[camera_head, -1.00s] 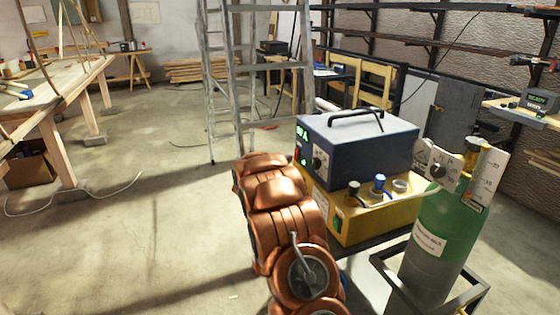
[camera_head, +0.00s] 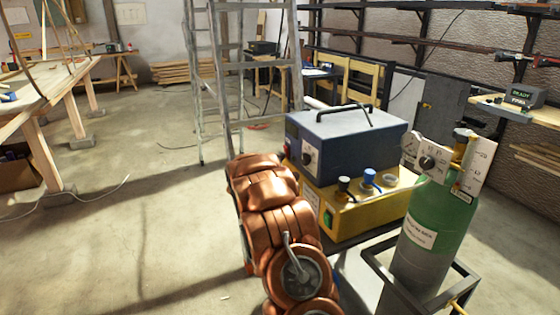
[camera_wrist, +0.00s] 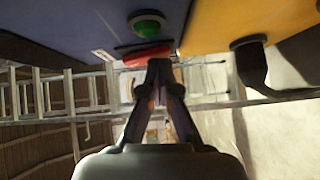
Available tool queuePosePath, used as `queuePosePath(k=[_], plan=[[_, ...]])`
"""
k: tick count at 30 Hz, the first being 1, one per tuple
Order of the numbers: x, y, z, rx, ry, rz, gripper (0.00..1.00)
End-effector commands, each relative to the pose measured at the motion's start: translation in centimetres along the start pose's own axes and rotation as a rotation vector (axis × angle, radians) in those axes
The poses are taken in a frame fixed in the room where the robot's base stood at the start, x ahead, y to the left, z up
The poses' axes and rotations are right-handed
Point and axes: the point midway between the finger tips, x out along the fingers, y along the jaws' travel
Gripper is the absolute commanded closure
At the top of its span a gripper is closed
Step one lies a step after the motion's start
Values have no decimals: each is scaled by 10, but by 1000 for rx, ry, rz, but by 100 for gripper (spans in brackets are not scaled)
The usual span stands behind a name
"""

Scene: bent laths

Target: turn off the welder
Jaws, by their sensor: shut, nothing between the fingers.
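The welder (camera_head: 350,138) is a blue box with a black top handle, on a yellow unit (camera_head: 345,215). Its front has a dark display window (camera_head: 291,130) and a dial (camera_head: 308,158). In the wrist view the blue box (camera_wrist: 70,25) fills the upper left, with a dull green round lamp (camera_wrist: 147,24) and a red switch (camera_wrist: 147,57). My gripper (camera_wrist: 160,64) is shut and empty, its tips right at the red switch; I cannot tell whether they touch. In the head view my copper arm hides the gripper.
A green gas cylinder (camera_head: 435,215) with a gauge plate stands in a black frame at the right. A ladder (camera_head: 225,75) stands behind. A wooden workbench (camera_head: 50,95) is at the left.

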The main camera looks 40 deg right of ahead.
Motion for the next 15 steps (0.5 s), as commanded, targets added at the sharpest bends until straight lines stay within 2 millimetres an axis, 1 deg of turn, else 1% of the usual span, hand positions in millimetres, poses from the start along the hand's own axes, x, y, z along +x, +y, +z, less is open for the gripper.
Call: queuePosePath(k=[3,8,11,15], plan=[[0,1,1,2,-2,1,100],[-5,-3,-4,2,-1,1,100],[-12,-8,-10,1,1,1,100],[-26,-13,-22,1,2,2,100]])
